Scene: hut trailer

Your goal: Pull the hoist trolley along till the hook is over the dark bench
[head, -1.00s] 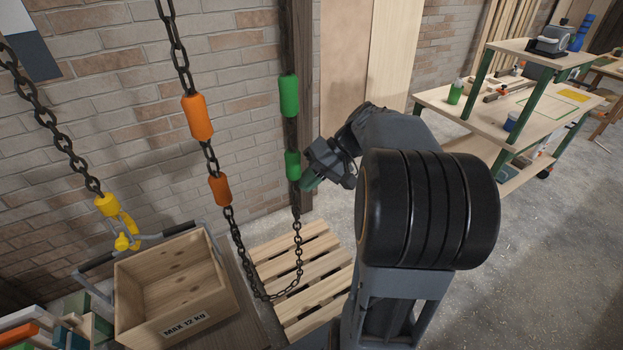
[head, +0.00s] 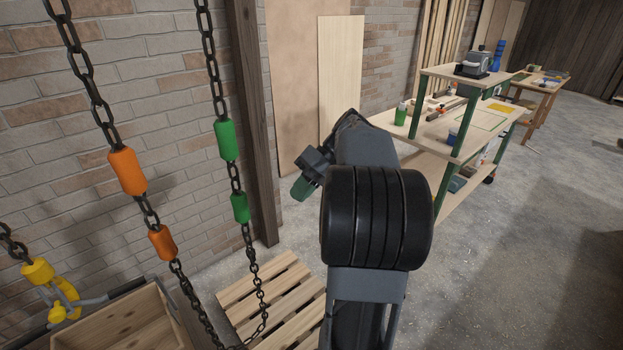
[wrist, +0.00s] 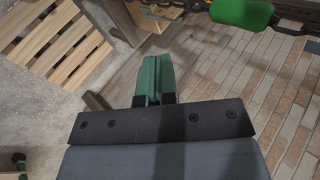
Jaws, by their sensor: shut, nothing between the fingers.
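The yellow hook (head: 63,292) hangs from a chain at the lower left of the head view, at a wooden crate (head: 130,325). To its right hangs a chain loop. One strand carries orange grips (head: 127,171), the other an upper green grip (head: 226,140) and a lower green grip (head: 240,207). My gripper (head: 301,188), with green fingers, is right of the lower green grip and apart from it. In the wrist view my gripper (wrist: 155,80) is shut and empty; a green grip (wrist: 243,12) shows beyond it at the top. The trolley and dark bench cannot be made out.
A wooden pallet (head: 272,300) lies on the floor below the chain loop. A dark post (head: 253,120) stands against the brick wall behind the green grips. A green-legged workbench (head: 450,130) stands at the right. Concrete floor (head: 530,240) is open at the right.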

